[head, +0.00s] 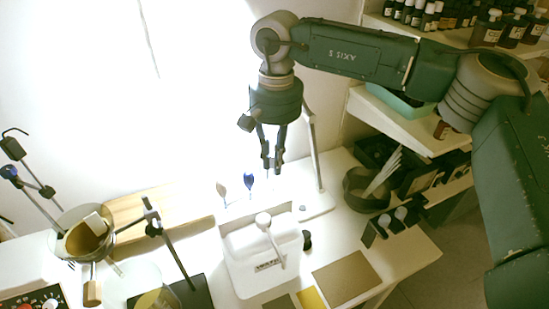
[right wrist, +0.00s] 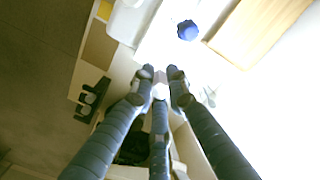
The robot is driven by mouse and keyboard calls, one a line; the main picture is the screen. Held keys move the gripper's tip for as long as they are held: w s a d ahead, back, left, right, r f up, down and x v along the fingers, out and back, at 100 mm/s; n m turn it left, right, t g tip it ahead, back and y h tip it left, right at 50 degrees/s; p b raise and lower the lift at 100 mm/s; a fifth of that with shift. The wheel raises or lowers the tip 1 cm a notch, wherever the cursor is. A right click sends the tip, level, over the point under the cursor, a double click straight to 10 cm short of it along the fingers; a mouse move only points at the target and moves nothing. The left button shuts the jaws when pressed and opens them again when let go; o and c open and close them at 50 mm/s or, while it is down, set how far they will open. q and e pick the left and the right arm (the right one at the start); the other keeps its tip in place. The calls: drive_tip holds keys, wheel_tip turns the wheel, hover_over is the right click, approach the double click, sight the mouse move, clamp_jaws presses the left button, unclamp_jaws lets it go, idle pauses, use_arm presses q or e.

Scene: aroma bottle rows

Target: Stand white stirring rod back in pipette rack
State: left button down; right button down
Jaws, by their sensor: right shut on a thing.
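My right gripper (head: 272,165) hangs from above over the back of the white table, fingers pointing down. In the right wrist view its fingertips (right wrist: 160,80) are closed around a small whitish thing (right wrist: 160,91), which looks like the white stirring rod seen nearly end-on. In the head view the rod is hard to tell against the bright wall. What looks like the pipette rack (head: 255,213) is a pale strip below the gripper. A blue-bulbed pipette (head: 249,181) and a tan-bulbed one (head: 222,192) stand upright by it, left of the fingers. My left gripper is out of view.
A white device (head: 262,258) stands in front of the rack. A slim stand (head: 317,165) rises close right of my gripper. A wooden board (head: 160,215) lies left. A dark round holder (head: 366,190) and shelves with bottles (head: 490,30) are at the right.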

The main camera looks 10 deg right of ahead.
drive_tip(key=shift+f+b, duration=0.65)
drive_tip(key=shift+f, duration=0.35)
drive_tip(key=c, duration=1.6)
unclamp_jaws()
drive_tip(key=shift+c, duration=0.2)
drive_tip(key=shift+r+p, duration=1.6)
drive_tip(key=shift+r, duration=0.95)
drive_tip(key=shift+r+p, duration=1.65)
drive_tip(key=shift+r, duration=0.85)
